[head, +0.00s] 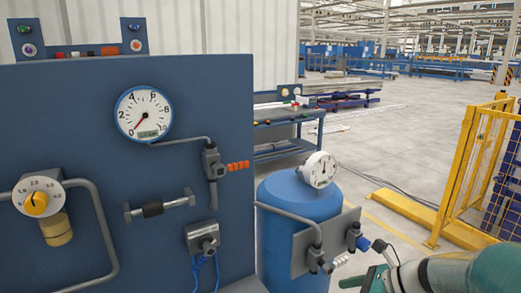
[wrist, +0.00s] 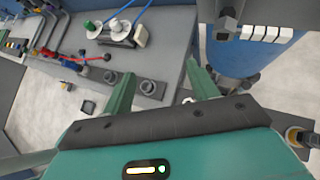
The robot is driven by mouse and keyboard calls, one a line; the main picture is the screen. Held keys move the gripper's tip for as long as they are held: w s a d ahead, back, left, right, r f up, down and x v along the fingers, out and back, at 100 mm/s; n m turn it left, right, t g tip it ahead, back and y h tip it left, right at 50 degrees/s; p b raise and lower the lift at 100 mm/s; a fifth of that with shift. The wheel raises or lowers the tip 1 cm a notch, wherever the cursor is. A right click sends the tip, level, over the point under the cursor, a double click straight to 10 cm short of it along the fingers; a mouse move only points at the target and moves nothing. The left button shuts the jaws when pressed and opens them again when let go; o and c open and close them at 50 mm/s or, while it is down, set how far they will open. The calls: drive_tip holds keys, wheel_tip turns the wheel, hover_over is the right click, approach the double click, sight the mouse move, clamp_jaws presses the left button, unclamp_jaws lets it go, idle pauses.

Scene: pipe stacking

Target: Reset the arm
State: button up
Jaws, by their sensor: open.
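My gripper (wrist: 158,88) shows in the wrist view with its two green fingers spread apart and nothing between them. Behind the fingers are a grey shelf with round fittings and part of a blue tank. In the head view my green and grey arm enters at the lower right corner, and part of my gripper (head: 368,280) shows at the bottom edge, low beside the blue tank (head: 290,225). Its fingertips are not clear there.
A blue panel (head: 90,120) with a gauge (head: 143,114), a dial and pipes fills the left. A grey plate with valves (head: 325,245) stands by the tank. A yellow fence (head: 480,165) stands at right. Open floor (head: 400,140) lies behind.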

drive_tip(key=s+a+r+n+h, duration=0.1)
drive_tip(key=s+r+n+h, duration=0.1)
drive_tip(key=s+n, duration=0.3)
drive_tip(key=s+a+r+n+h, duration=0.1)
drive_tip(key=s+r+n+h, duration=0.2)
drive_tip(key=n, duration=0.9)
drive_tip(key=s+a+r+n+h, duration=0.2)
drive_tip(key=s+n+h, duration=0.2)
drive_tip(key=s+n, duration=0.3)
drive_tip(key=shift+s+r+n+t+h, duration=0.2)
drive_tip(key=shift+r+n+t+h, duration=0.15)
drive_tip(key=shift+n, duration=0.45)
drive_tip(key=shift+a, duration=0.1)
